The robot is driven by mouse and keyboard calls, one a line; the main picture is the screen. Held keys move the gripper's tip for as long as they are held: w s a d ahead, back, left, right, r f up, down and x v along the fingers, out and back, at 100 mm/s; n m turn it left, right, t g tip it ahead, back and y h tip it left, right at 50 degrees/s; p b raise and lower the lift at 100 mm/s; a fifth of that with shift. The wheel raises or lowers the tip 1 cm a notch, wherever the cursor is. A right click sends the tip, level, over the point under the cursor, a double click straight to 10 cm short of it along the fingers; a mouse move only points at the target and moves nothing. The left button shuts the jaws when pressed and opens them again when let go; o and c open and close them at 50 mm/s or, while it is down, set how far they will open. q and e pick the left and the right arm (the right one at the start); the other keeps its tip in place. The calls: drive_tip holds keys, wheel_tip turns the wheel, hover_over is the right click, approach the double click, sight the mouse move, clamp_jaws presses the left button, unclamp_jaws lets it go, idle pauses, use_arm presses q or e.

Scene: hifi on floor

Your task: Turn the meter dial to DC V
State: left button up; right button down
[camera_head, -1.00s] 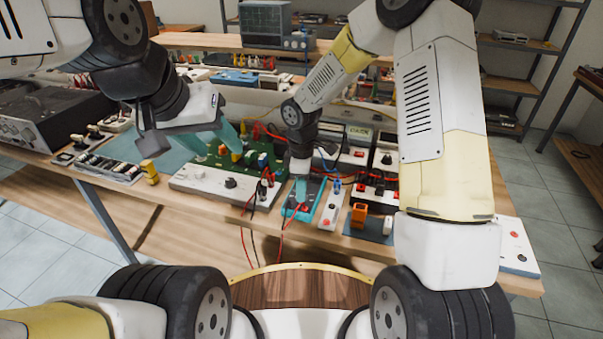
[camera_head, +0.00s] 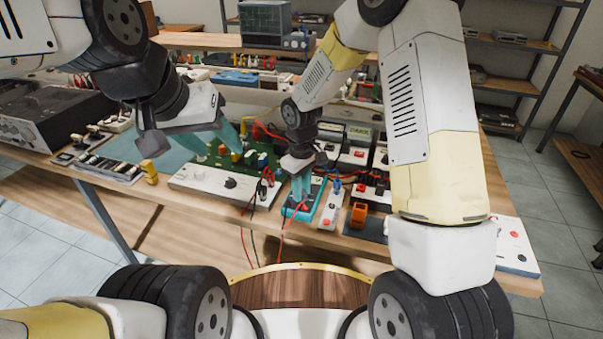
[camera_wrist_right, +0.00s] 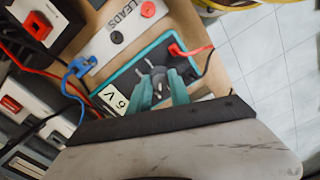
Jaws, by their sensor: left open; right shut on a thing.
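The meter is a teal-edged box with a dark face; it sits near the front edge of the bench in the head view (camera_head: 314,201) and shows in the right wrist view (camera_wrist_right: 124,77). Its round dark dial (camera_wrist_right: 157,73) lies between the teal fingers of my right gripper (camera_wrist_right: 160,92), which are shut on it from above. In the head view my right gripper (camera_head: 299,203) points down onto the meter and hides its dial. The dial's setting cannot be read. A pale panel (camera_wrist_right: 114,99) beside the dial appears to read "6 V". My left gripper (camera_head: 235,136) is open and empty above the green circuit board.
A white LEADS strip (camera_head: 331,208) stands beside the meter, with an orange block (camera_head: 358,216) further right. Red and black leads hang over the bench front. A white box with a knob (camera_head: 206,182) and a green board (camera_head: 262,158) lie to the left.

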drive_tip(key=shift+m, duration=0.9)
drive_tip(key=c, duration=1.2)
unclamp_jaws()
drive_tip(key=shift+r, duration=0.1)
wheel_tip(320, 180, up, 8)
drive_tip(key=shift+f, duration=0.15)
